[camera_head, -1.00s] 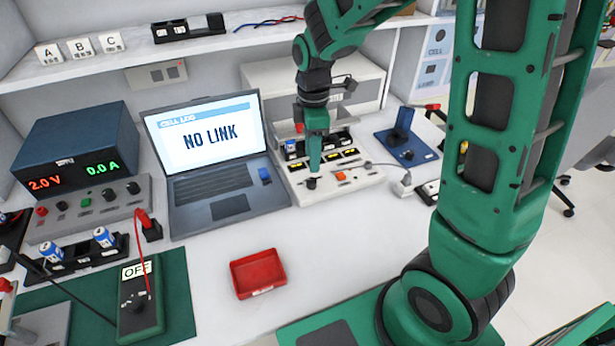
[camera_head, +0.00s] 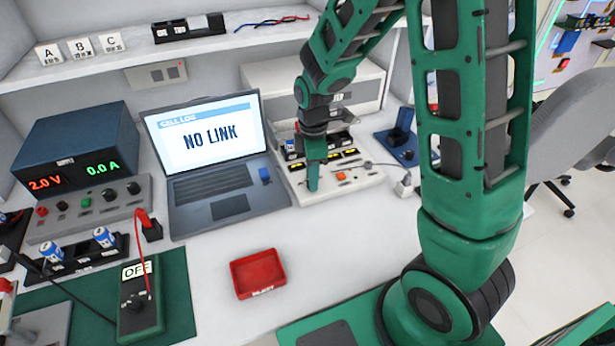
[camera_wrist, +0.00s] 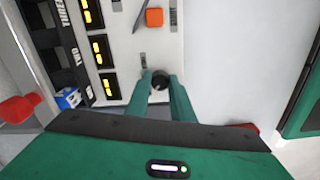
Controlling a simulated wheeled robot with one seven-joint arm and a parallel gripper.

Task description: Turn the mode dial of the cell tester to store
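The cell tester (camera_head: 362,181) is a white box with a sloped panel, yellow-lit displays and an orange button (camera_head: 341,176), right of the laptop. In the wrist view its panel (camera_wrist: 125,30) shows the same button and displays. The black round mode dial (camera_wrist: 159,83) sits between the two green fingertips of my gripper (camera_wrist: 159,77). Little or no gap shows beside the dial, so I cannot tell whether the fingers touch it. In the head view my gripper (camera_head: 312,187) points down at the tester's front left and hides the dial. Mode labels are unreadable.
The laptop (camera_head: 218,185) reading NO LINK stands close left of my gripper. A red tray (camera_head: 258,275) lies on the bench in front. A blue fixture (camera_head: 397,140) stands to the right. Cells in a black rack (camera_wrist: 68,98) stand beside the displays.

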